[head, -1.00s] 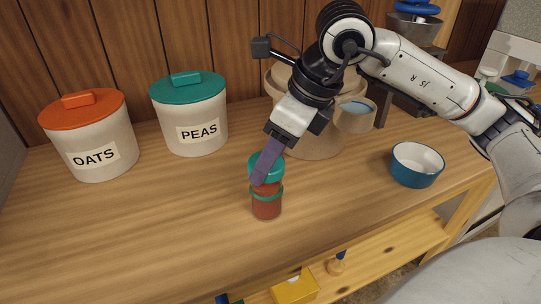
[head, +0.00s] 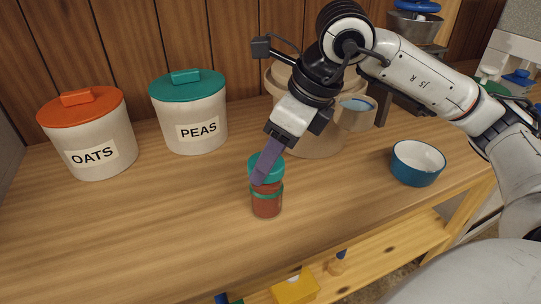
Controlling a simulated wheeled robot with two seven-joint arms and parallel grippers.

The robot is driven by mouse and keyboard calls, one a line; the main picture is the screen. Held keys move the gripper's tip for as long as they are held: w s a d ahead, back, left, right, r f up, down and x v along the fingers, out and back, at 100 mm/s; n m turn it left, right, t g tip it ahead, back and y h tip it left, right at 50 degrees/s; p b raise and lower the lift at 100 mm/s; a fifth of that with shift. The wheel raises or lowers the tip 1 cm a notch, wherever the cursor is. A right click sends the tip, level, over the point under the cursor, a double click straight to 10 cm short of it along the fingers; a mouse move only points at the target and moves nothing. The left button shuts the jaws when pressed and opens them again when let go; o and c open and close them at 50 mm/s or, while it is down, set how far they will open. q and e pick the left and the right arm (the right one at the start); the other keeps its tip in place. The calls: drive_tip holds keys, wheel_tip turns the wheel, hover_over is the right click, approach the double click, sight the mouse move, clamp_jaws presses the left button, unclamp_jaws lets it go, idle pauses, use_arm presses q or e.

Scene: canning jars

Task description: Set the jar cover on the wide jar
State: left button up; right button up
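A small jar (head: 266,205) with red contents and a green ring stands upright near the front of the wooden counter. A teal jar cover (head: 277,170) is directly above it, roughly level. A narrow red band shows between the cover and the green ring; I cannot tell whether cover and jar touch. My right gripper (head: 261,178) reaches down from the upper right. Its near purple finger lies against the front of the cover; the far finger is hidden. It appears shut on the cover. My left gripper is not in view.
Lidded canisters marked OATS (head: 98,145) and PEAS (head: 191,120) stand at the back left. A blue bowl (head: 414,170) is at right. A large beige vessel (head: 318,145) stands behind my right gripper. The counter left of the jar is clear.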

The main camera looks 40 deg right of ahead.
drive_tip(key=shift+f+b, duration=0.35)
drive_tip(key=shift+f, duration=0.1)
drive_tip(key=o, duration=1.1)
drive_tip(key=shift+r, duration=0.35)
drive_tip(key=p+v, duration=0.1)
drive_tip(key=v, duration=0.8)
drive_tip(key=shift+s+d+r+p, duration=0.15)
drive_tip(key=shift+s+r+p, duration=0.1)
drive_tip(key=shift+r+p, duration=0.1)
